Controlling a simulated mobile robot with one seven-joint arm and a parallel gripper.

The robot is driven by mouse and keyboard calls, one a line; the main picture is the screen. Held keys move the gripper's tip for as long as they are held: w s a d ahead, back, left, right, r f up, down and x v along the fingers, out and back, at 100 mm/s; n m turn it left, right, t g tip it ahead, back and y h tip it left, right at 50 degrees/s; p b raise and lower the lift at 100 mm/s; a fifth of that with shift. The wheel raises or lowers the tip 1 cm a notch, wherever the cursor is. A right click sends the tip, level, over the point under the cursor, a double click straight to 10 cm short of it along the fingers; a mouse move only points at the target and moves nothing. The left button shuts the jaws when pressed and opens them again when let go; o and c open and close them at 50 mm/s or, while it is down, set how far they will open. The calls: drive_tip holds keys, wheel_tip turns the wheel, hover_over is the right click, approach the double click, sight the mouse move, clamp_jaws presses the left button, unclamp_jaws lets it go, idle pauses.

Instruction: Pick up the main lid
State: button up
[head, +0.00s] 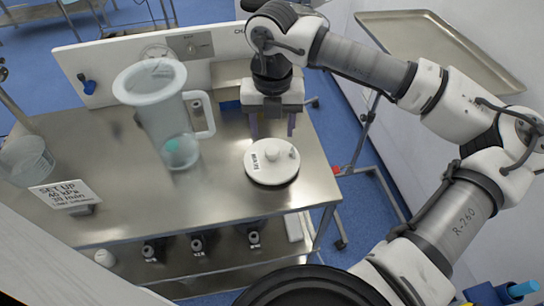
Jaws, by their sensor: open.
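The main lid (261,172) is a round white disc with a small raised knob and dark lettering on its face. It lies flat on the steel table (224,190) near the right edge. My gripper (272,130) is open and points down, behind the lid in the picture and apart from it. Its two purple-grey fingers show on either side, with nothing seen between them. A clear pitcher (147,115) with a handle and a white rim stands left of the lid, with something green at its bottom.
A sign (66,194) stands at the table's front left, near a clear bowl (26,160). A white panel (110,65) lines the back edge. Several small dark-and-white items sit on the lower shelf (220,262). A metal tray (440,50) stands to the right.

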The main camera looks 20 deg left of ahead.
sight(272, 149)
drive_tip(key=f, duration=0.1)
drive_tip(key=f+p, duration=0.1)
drive_tip(key=f, duration=0.1)
drive_tip(key=f+p, duration=0.1)
drive_tip(key=f, duration=0.1)
drive_tip(key=shift+s+d+f, duration=0.1)
drive_tip(key=shift+s+f, duration=0.05)
drive_tip(key=shift+s, duration=0.25)
drive_tip(key=shift+f, duration=0.55)
drive_tip(key=c, duration=1.1)
drive_tip(key=shift+r, duration=0.1)
